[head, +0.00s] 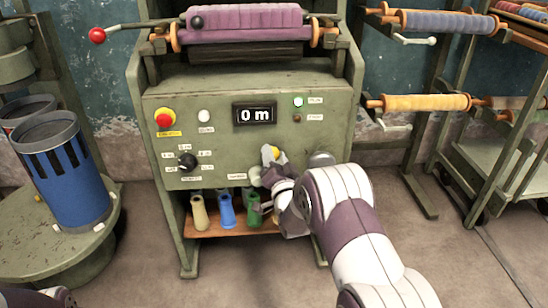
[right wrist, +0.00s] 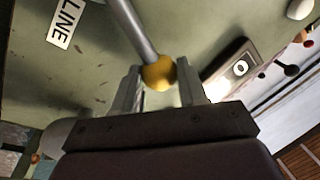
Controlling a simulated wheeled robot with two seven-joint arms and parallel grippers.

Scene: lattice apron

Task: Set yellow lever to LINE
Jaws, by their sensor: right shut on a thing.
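The yellow lever's ball knob (head: 270,153) is on the lower right of the green machine's front panel, partly hidden by my right gripper (head: 275,165). In the right wrist view the yellow knob (right wrist: 158,73) sits between the two fingers of my right gripper (right wrist: 160,85), which is shut on it. The lever's grey metal shaft (right wrist: 133,28) runs from the knob to the top of that view. A white LINE label (right wrist: 66,22) is on the panel to the left of the shaft, apart from it. My left gripper is not in view.
The panel carries a display (head: 255,114) reading 0 m, a red button (head: 164,118), a black selector knob (head: 188,160) and a lit green lamp (head: 298,101). Below are cream, blue and green cones (head: 227,210). A blue drum (head: 70,175) stands left; spool racks (head: 425,103) stand right.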

